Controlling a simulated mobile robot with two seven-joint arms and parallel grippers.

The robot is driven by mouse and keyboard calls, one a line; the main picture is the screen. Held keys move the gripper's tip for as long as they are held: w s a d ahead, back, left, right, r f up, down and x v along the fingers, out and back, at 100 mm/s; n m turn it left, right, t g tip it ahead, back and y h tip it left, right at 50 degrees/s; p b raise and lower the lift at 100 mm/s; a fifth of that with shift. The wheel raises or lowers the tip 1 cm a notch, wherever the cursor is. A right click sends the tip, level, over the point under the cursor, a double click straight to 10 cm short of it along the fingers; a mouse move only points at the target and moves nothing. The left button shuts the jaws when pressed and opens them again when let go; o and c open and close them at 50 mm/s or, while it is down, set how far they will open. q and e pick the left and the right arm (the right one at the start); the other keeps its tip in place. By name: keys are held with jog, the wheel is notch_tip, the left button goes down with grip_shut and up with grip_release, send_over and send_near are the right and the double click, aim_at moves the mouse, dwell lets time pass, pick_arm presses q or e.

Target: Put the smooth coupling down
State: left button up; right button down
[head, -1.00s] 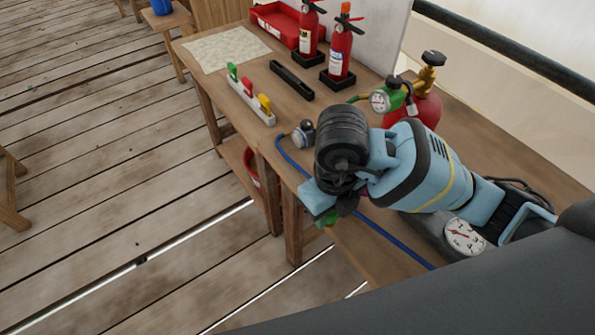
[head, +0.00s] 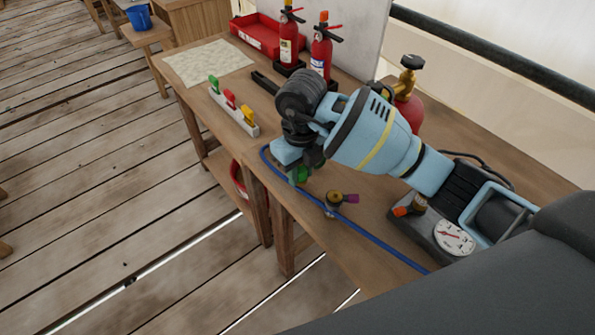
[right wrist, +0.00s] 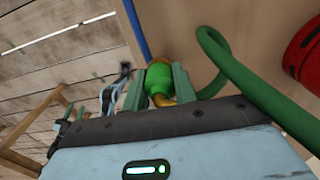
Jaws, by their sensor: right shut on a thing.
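My right gripper (head: 297,174) hangs over the wooden workbench, near its front edge. It is shut on a green coupling (right wrist: 158,80), which shows between the two fingers in the right wrist view. The coupling looks smooth and round, with a yellow brass-coloured part at its near end. In the head view only a bit of green (head: 302,174) shows below the hand. I cannot tell whether the coupling touches the bench top.
A rack with coloured clips (head: 235,110), red extinguishers (head: 320,50), a red tray (head: 254,38) and a pale mat (head: 207,63) are farther back. A gauge (head: 453,237) sits at right.

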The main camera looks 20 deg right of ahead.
jog(key=shift+w+d+f, duration=0.1)
jog(key=shift+w, duration=1.15)
jog(key=shift+f, duration=1.7)
jog(key=shift+f, duration=0.2)
jog(key=c, duration=1.1)
grip_release()
notch_tip(320, 180, up, 12)
jog(key=shift+r, duration=0.15)
